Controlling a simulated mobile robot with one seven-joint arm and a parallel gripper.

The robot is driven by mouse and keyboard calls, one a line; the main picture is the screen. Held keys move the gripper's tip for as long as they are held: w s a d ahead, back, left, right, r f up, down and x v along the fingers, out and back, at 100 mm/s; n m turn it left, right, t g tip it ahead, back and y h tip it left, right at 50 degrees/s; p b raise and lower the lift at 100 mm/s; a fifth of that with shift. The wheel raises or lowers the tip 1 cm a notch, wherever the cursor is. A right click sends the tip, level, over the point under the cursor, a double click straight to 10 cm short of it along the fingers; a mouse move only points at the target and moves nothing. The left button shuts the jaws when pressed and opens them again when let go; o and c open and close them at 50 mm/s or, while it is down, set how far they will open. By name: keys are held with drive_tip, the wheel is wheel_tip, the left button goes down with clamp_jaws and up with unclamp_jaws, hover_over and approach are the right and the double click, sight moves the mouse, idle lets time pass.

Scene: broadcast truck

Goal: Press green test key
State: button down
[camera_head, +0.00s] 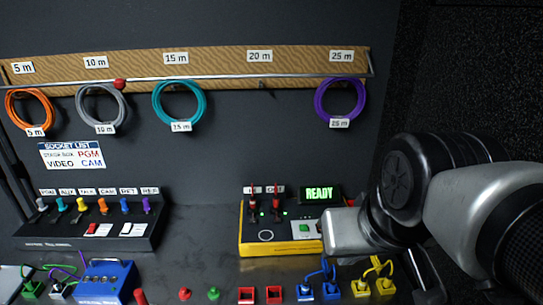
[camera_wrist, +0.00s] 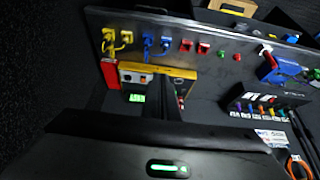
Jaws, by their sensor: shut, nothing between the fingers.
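The yellow-edged tester box (camera_head: 281,249) stands on the bench at centre right in the head view. A small green key (camera_head: 304,228) sits on a white plate on its top. A display behind it (camera_head: 319,194) reads READY in green; it glows in the wrist view too (camera_wrist: 137,98). My gripper (camera_wrist: 175,82) is shut and empty, its dark fingers reaching over the tester box (camera_wrist: 150,69) in the wrist view. In the head view my arm comes in from the right, and its end covers the box's right side. I cannot make out the green key in the wrist view or tell whether the fingers touch it.
Two red-topped switches (camera_head: 265,205) rise from the tester's left part. A row of coloured sockets and plugs (camera_head: 304,290) runs along the front. A panel of coloured levers (camera_head: 88,230) stands at left. Coiled cables, including a purple one (camera_head: 340,100), hang on the back wall.

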drive_tip(key=shift+w+r, duration=0.1)
drive_tip(key=shift+w, duration=0.05)
drive_tip(key=g, duration=0.2)
hover_over(303, 227)
drive_tip(key=s, duration=0.4)
wheel_tip(303, 227, down, 11)
drive_tip(key=shift+w+b, duration=0.1)
drive_tip(key=shift+b, duration=0.35)
drive_tip(key=x, duration=0.4)
drive_tip(key=b+x, duration=0.1)
drive_tip(key=x, duration=0.3)
drive_tip(key=s+x, duration=0.1)
drive_tip(key=x, duration=0.3)
drive_tip(key=shift+f, duration=1.05)
